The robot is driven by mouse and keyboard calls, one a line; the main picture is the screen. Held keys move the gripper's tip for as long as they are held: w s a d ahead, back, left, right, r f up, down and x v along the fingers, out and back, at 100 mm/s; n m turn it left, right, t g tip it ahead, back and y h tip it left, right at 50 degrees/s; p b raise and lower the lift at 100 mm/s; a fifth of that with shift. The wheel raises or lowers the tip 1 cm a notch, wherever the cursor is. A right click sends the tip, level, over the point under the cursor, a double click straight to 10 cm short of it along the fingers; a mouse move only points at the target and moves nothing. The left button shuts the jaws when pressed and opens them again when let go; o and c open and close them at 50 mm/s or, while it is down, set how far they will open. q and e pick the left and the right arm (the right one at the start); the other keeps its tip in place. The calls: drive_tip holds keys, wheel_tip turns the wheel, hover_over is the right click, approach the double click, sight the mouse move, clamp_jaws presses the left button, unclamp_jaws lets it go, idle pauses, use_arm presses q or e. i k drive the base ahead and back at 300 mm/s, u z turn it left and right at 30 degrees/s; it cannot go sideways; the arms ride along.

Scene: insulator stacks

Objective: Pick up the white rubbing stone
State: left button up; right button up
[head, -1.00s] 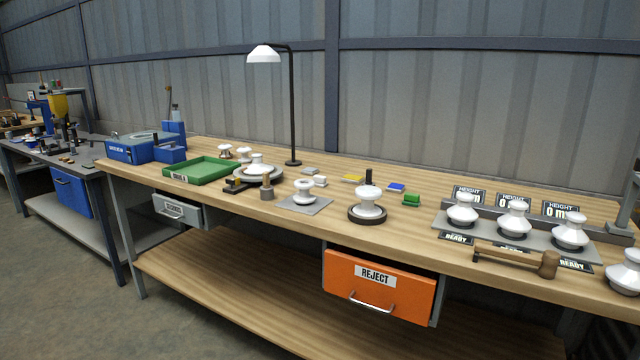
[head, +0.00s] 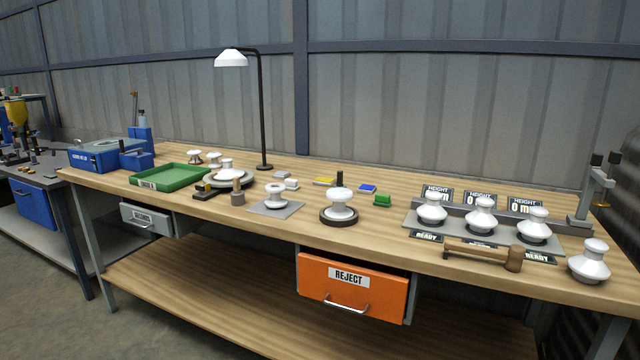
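A small white block (head: 291,185), which looks like the white rubbing stone, lies on the wooden workbench (head: 240,228) near its middle. It is behind the white insulator (head: 275,196) that stands on a grey square plate. A flat grey block (head: 283,175) lies just behind the white block. Neither of my grippers shows in the head view.
A lamp (head: 264,110) stands behind the blocks. A wooden mallet (head: 485,254) lies at the front right. An orange REJECT drawer (head: 352,287) hangs below.

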sight(292, 185)
drive_tip(key=z, duration=0.55)
drive_tip(key=k, duration=1.3)
drive_tip(key=u, duration=0.2)
drive_tip(key=i, duration=0.7)
drive_tip(key=u, duration=0.95)
drive_tip(key=i, duration=1.05)
drive_tip(key=z, duration=0.8)
drive_tip(key=i, duration=0.85)
drive_tip(key=z, duration=0.9)
